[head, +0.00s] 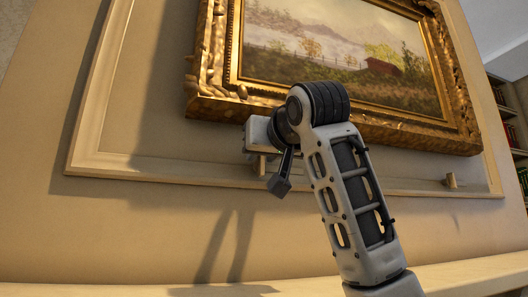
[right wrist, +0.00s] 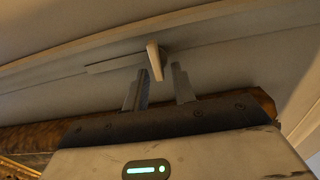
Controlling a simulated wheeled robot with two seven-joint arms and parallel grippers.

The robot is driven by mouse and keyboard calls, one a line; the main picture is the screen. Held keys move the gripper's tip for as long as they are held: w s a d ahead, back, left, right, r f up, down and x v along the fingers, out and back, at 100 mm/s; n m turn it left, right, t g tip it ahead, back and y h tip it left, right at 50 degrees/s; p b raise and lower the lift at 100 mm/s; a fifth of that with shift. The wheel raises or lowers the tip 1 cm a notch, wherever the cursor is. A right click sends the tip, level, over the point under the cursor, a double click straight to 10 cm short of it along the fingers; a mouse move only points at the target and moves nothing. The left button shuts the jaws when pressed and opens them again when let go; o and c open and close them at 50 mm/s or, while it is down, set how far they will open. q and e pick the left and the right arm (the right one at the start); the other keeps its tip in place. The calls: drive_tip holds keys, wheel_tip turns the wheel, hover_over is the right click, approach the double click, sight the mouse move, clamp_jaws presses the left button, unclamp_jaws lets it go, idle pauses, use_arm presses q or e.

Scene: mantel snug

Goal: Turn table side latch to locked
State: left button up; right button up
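A small tan wooden latch (right wrist: 155,60) shows in the right wrist view as a short upright peg on a pale rail. Its lower end shows between the tips of my right gripper (right wrist: 160,76). The two grey fingers are apart, with a gap on both sides of the peg; I cannot tell whether either touches it. In the head view my right gripper (head: 260,146) is just under the gold frame's lower left part. A bit of the latch (head: 262,165) shows below it; the rest is hidden. My left gripper is in neither view.
A gold-framed landscape painting (head: 340,55) hangs close above the gripper. A pale moulding (head: 140,170) surrounds it. Another small wooden peg (head: 451,181) is at the lower right. A ledge (head: 470,272) runs along the bottom; bookshelves (head: 512,125) stand at right.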

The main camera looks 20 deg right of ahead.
clamp_jaws()
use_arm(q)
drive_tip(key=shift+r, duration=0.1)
use_arm(e)
drive_tip(key=n+p, duration=0.1)
drive_tip(key=n, duration=0.3)
drive_tip(key=a+n+p, duration=0.1)
drive_tip(key=n, duration=0.4)
drive_tip(key=f+n+p, duration=0.1)
drive_tip(key=n+p, duration=0.1)
drive_tip(key=n, duration=0.2)
drive_tip(key=shift+s+a+n, duration=0.1)
drive_tip(key=shift+a+n, duration=0.3)
drive_tip(key=n, duration=0.1)
drive_tip(key=n+p, duration=0.1)
drive_tip(key=shift+a+f+n, duration=0.1)
drive_tip(key=shift+f+n, duration=0.15)
drive_tip(key=shift+n, duration=0.15)
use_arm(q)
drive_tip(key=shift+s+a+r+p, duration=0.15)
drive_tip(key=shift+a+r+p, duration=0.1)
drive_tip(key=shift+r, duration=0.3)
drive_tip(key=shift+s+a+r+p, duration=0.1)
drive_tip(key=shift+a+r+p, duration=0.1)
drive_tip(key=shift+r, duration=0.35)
use_arm(e)
drive_tip(key=shift+f+n, duration=0.15)
drive_tip(key=shift+n, duration=0.45)
drive_tip(key=shift+f, duration=0.1)
